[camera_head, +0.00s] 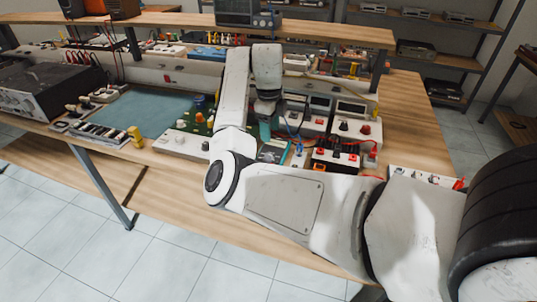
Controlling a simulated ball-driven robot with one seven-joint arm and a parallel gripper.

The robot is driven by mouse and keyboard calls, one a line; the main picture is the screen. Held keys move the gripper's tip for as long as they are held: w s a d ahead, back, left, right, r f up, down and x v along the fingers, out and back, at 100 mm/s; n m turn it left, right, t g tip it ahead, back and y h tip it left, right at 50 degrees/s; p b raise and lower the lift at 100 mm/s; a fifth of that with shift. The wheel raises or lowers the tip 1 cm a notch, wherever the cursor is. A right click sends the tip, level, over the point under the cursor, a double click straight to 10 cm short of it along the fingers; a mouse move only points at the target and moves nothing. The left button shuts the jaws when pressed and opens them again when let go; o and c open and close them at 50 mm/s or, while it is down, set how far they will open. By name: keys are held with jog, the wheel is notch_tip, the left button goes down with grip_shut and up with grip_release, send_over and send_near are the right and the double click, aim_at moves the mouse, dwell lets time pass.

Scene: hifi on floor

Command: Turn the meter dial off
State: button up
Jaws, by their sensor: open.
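My arm reaches over the bench from the right, and my gripper (265,112) points down near the middle of the bench. Its fingers are small and hard to make out. Just below it is a small device with a teal face (273,152), partly hidden by my arm; it may be the meter, but no dial is legible on it. Right of my gripper stand pale box instruments with display windows, one with a dark knob and a red knob (350,121). I cannot tell which one carries the meter dial, or how it is set. My gripper appears to hold nothing.
A black box with red terminals (336,155) and loose leads sits close right of my gripper. A blue-green mat (150,108) and a dark instrument (45,88) lie left. A raised shelf (330,33) runs behind.

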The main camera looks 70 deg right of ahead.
aim_at(268, 155)
jog(key=shift+m, duration=0.5)
jog(key=f, duration=0.6)
jog(key=f+p, duration=0.1)
jog(key=f, duration=0.3)
jog(key=shift+w+d, duration=0.1)
jog(key=shift+w, duration=0.2)
grip_shut()
